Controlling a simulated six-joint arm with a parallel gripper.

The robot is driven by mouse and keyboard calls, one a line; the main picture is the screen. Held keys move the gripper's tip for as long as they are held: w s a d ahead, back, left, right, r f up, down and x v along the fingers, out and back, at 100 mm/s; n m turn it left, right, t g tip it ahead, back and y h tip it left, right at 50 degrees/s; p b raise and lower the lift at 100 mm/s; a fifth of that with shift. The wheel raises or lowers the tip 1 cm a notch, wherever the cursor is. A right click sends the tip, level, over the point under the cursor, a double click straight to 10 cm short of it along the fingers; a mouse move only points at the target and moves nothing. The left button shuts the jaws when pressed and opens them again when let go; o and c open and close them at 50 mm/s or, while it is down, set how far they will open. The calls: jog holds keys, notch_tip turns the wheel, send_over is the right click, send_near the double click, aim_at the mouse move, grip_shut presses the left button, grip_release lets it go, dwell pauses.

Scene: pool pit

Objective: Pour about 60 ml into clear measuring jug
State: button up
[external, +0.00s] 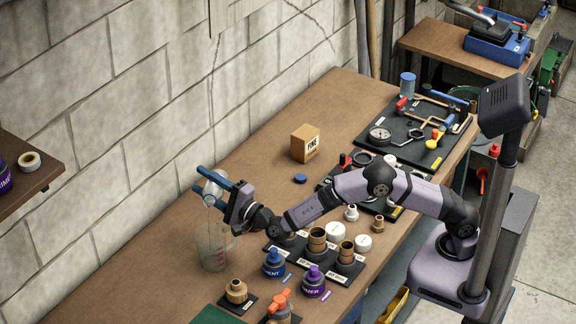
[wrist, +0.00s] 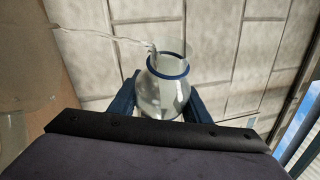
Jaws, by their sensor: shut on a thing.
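My gripper (external: 218,183) is shut on a clear flask (external: 213,187) above the left side of the bench. In the wrist view the flask (wrist: 163,97) has a blue ring round its neck and sits between my blue fingers (wrist: 160,103). It is tilted, and a thin clear stream (wrist: 100,36) leaves its mouth. The clear measuring jug (external: 211,248) stands upright on the bench below the flask. The stream drops toward the jug in the external view. The liquid level in the jug is too small to read.
A blue cement can (external: 274,264) and a purple primer can (external: 314,281) stand right of the jug. Several fittings sit on black trays. A cardboard box (external: 305,143) and a small blue cap (external: 300,178) lie farther back. The block wall (external: 120,130) is close behind the flask.

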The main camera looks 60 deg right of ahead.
jog(key=shift+r+n, duration=0.35)
jog(key=shift+n, duration=0.15)
jog(key=shift+w+d, duration=0.1)
jog(key=shift+w+d+t+b, duration=0.3)
jog(key=shift+w+d+b, duration=0.05)
jog(key=shift+w+d, duration=0.1)
jog(key=shift+d+n, duration=0.1)
jog(key=shift+n, duration=0.2)
jog(key=shift+n+y+b, duration=0.4)
jog(key=shift+n+b, duration=0.05)
jog(key=shift+n, duration=0.05)
dwell(1.0)
jog(key=shift+w+d+f+m+g+h+p, duration=0.1)
jog(key=shift+d+f+m+g+h+p, duration=0.25)
jog(key=shift+m, duration=0.65)
jog(key=shift+w+d+f+m+g+h+p, duration=0.1)
jog(key=shift+f+m+g+p, duration=0.35)
jog(key=shift+m, duration=0.55)
jog(key=shift+d+f+m+g+h+p, duration=0.15)
jog(key=shift+f+m+g+h+p, duration=0.15)
jog(key=shift+m+p, duration=0.5)
